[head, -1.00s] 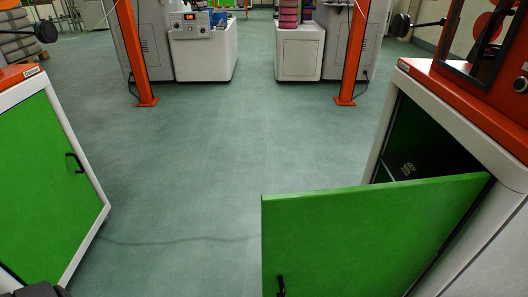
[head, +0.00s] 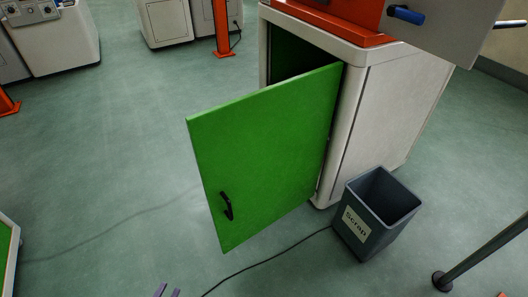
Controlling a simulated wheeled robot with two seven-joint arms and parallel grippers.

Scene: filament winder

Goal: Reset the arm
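The tips of my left gripper (head: 168,292) show as two purple fingers at the bottom edge of the head view. They are a little apart with nothing visible between them. The rest of the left arm is out of frame. My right gripper is not in view.
A grey-white cabinet (head: 383,120) with an orange top stands at right. Its green door (head: 265,150), with a black handle (head: 227,206), hangs open into the floor space. A dark "Scrap" bin (head: 376,215) stands beside it. A black cable (head: 270,262) crosses the floor.

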